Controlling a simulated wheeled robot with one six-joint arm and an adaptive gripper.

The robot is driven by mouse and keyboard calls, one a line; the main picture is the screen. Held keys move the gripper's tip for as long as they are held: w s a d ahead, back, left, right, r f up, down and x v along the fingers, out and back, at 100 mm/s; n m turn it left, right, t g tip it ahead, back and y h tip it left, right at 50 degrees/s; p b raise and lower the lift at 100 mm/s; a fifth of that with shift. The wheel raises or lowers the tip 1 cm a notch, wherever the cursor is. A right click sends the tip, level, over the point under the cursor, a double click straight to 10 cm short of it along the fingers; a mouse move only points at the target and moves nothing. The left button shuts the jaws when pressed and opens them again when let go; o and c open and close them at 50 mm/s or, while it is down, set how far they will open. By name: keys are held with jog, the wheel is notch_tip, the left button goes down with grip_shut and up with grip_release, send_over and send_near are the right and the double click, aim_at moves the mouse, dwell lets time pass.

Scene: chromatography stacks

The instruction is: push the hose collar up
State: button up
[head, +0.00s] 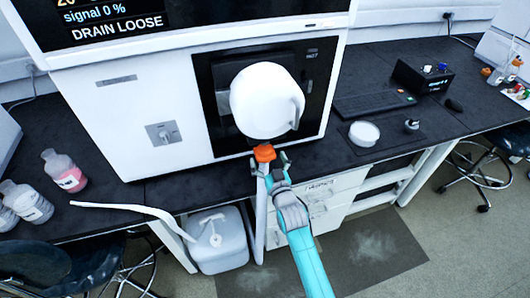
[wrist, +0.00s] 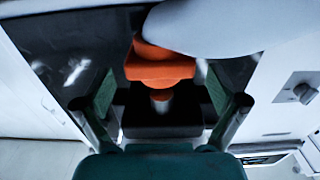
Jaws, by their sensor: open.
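The orange hose collar (head: 264,153) sits at the bottom front of the white instrument, just below a round white vessel (head: 266,103). In the wrist view the collar (wrist: 160,66) is a wide orange piece with a narrower pale stub under it. A pale hose (head: 261,215) hangs down below the collar in the head view. My gripper (head: 270,163) is open just below and in front of the collar. In the wrist view its two fingers stand apart to the left and right, with the stub between them. I cannot tell whether either finger touches it.
The instrument's screen (head: 115,28) reads "DRAIN LOOSE" and "signal 0 %". A white waste can (head: 217,245) stands below the bench edge, with a pale curved tube (head: 120,208) left of it. Bottles (head: 65,172) stand at left; a keyboard (head: 373,103) and white dish (head: 364,133) lie at right.

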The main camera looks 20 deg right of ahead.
aim_at(267, 159)
jog(key=shift+w, duration=1.65)
